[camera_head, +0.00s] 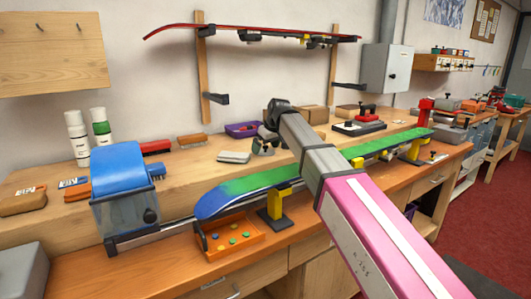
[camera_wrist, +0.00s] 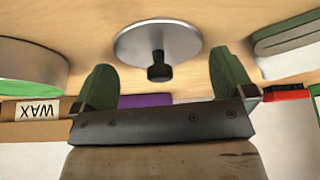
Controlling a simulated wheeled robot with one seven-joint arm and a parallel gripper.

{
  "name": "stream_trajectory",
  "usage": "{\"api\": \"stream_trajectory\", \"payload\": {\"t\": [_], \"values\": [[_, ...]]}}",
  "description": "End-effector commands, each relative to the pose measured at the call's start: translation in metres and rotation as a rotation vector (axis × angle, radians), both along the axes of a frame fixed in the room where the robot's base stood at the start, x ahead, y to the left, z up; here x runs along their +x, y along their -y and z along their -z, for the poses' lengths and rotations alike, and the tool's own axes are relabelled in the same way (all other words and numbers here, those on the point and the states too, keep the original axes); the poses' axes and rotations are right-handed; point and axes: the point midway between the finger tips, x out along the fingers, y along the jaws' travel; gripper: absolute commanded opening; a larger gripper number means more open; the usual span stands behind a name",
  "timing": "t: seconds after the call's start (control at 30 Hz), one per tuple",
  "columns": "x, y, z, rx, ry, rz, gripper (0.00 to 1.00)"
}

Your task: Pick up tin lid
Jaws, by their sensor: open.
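The tin lid (camera_wrist: 157,38) is a round silver disc with a black knob, lying on the light wood surface in the wrist view. In the head view it shows small, with its dark knob up, on the raised shelf (camera_head: 263,150). My gripper (camera_wrist: 164,84) is open, with its green-padded fingers apart and nothing between them. In the wrist view the lid lies just beyond the fingertips, roughly centred between them. In the head view my gripper (camera_head: 268,133) is close to the lid, partly hidden by my wrist.
A round container with a green band (camera_wrist: 28,68) stands left of the lid in the wrist view; a green-and-grey block (camera_wrist: 288,45) lies right. In the head view a purple bin (camera_head: 240,130) and a pale block (camera_head: 233,157) are close by. A blue-green ski (camera_head: 240,194) lies in front.

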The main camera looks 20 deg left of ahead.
Motion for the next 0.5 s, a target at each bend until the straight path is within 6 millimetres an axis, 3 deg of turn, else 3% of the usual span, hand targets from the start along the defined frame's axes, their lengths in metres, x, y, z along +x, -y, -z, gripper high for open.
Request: {"api": "stream_trajectory", "payload": {"t": [0.23, 0.33, 0.37, 0.5], "values": [[0.0005, -0.0010, 0.0022, 0.000, 0.000, 0.000, 1.00], [0.0004, -0.0010, 0.0022, 0.000, 0.000, 0.000, 0.67], [0.0004, -0.0010, 0.0022, 0.000, 0.000, 0.000, 0.63], [0.0004, -0.0009, 0.0020, 0.000, 0.000, 0.000, 0.62]]}}
